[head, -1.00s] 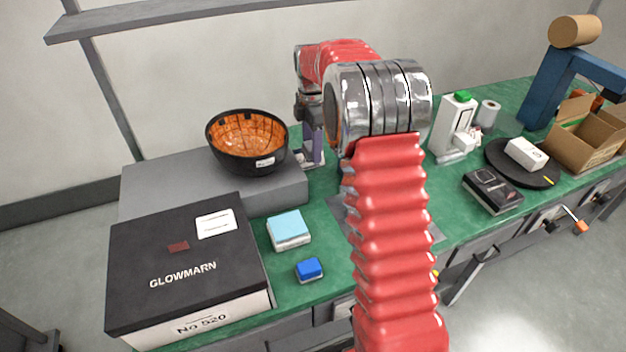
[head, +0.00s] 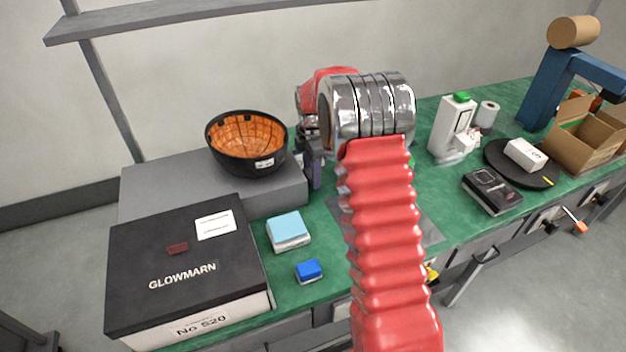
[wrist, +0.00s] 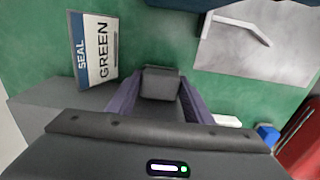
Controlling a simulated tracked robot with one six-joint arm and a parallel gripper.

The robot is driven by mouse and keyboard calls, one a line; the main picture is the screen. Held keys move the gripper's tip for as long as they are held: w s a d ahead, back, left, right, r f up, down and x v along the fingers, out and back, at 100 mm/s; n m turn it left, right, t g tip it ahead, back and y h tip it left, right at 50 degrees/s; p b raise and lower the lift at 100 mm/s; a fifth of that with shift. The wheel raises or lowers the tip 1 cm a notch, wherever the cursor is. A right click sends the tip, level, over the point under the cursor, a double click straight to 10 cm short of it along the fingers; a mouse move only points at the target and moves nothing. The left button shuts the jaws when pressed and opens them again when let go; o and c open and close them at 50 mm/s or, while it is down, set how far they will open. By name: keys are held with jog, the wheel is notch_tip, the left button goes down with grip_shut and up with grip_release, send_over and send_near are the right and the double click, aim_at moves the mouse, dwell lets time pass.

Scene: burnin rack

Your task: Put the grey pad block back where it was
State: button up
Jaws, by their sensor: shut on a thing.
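The grey pad block (wrist: 160,84) is between the two purple fingers of my gripper (wrist: 155,98) in the wrist view. My gripper is shut on it, above the green bench top. In the head view my gripper (head: 315,168) is just right of the grey riser, and its lower part is mostly hidden behind my red arm. The block cannot be made out in the head view. I cannot tell exactly how high the block is above the bench.
A SEAL GREEN card (wrist: 95,50) lies left of the block in the wrist view. A grey riser (head: 290,187) bears a black and orange bowl (head: 247,140). A pale blue-topped block (head: 288,230), a small blue block (head: 309,270) and a GLOWMARN box (head: 185,265) are nearby.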

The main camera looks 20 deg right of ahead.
jog(key=shift+f, duration=1.5)
jog(key=o, duration=1.1)
jog(key=shift+f, duration=0.1)
notch_tip(320, 180, up, 11)
jog(key=shift+r, duration=0.6)
